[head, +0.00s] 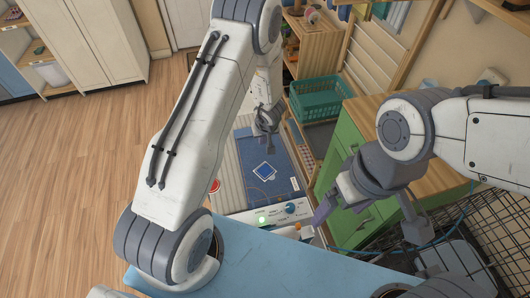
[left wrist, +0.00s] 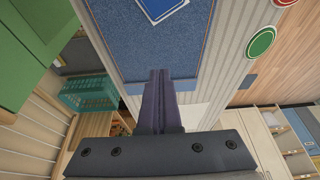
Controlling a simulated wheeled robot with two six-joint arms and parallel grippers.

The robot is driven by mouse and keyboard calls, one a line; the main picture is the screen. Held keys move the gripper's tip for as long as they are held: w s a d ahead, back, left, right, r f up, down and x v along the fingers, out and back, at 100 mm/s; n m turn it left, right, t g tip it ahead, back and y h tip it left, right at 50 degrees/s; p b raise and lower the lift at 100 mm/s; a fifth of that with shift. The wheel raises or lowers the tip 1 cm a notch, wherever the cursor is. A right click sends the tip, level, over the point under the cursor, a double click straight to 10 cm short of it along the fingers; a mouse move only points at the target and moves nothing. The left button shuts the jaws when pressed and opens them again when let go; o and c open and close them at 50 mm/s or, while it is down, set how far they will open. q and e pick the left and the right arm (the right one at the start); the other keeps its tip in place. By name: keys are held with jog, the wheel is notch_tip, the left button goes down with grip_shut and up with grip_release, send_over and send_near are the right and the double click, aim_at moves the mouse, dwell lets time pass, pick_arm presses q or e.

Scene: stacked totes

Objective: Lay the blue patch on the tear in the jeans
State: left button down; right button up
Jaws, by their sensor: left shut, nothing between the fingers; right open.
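The jeans (head: 256,193) are a blue denim piece lying flat on a striped light surface in the head view. They also fill the upper middle of the left wrist view (left wrist: 140,45), with orange stitching along the edge. The blue patch (head: 264,172) is a small square with a pale border, lying on the denim; its corner shows at the top of the left wrist view (left wrist: 163,7). No separate tear is visible. My left gripper (head: 268,126) is shut and empty at the far end of the jeans. My right gripper (head: 368,219) is open and empty, right of the jeans.
A white panel with a blue knob (head: 290,208) and a green light stands at the near side of the jeans. A red button (head: 214,185) lies left. A teal basket (head: 318,96) stands behind, a green cabinet (head: 352,150) right, a wire rack (head: 490,225) further right.

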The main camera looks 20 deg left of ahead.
aim_at(264, 159)
pick_arm(q)
jog(key=b+x, duration=0.1)
jog(key=x, duration=0.8)
jog(key=shift+d+b, duration=0.15)
jog(key=shift+b, duration=0.15)
jog(key=shift+s+d+b, duration=0.25)
jog(key=shift+s+d, duration=0.15)
jog(key=shift+s, duration=0.2)
jog(key=shift+s+d+b, duration=0.25)
jog(key=shift+s+d, duration=0.15)
jog(key=shift+s, duration=0.2)
jog(key=shift+s+d, duration=0.3)
jog(key=shift+s, duration=0.2)
